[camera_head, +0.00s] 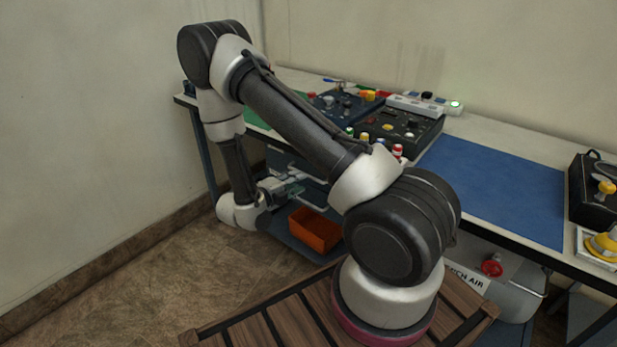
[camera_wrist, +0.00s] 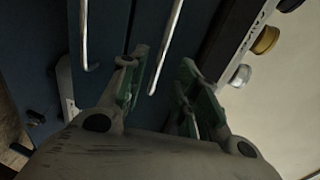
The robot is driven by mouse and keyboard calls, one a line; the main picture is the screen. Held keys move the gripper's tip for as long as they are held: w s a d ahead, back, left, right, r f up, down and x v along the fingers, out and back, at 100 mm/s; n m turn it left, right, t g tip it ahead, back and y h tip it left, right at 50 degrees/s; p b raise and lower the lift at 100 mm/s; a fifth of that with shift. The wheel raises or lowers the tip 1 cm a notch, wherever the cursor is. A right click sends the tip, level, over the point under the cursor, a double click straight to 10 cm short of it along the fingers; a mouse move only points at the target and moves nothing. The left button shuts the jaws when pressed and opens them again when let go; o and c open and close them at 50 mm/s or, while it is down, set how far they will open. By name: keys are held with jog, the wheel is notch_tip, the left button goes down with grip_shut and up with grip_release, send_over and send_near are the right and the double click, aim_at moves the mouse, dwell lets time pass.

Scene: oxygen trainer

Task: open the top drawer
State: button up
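My gripper (camera_head: 290,187) is reached low under the left part of the bench, in front of the drawers, partly small and hard to read in the head view. In the wrist view my gripper (camera_wrist: 160,78) is open, its two green-padded fingers apart. A pale bar handle (camera_wrist: 168,45) on the dark blue drawer front runs down in the picture, and its near end lies between the fingers. It looks like the top drawer's handle, being nearer the bench edge. I cannot tell whether a finger touches it. A second bar handle (camera_wrist: 84,35) lies to the left. The drawers look shut.
The bench edge (camera_wrist: 240,40) with round knobs lies close to the right of my fingers. In the head view an orange bin (camera_head: 314,230) sits on a low shelf beside my gripper. Control boxes (camera_head: 398,127) and a blue mat (camera_head: 490,190) lie on the bench top.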

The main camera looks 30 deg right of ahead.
jog(key=x, duration=0.7)
jog(key=shift+d, duration=0.1)
grip_shut()
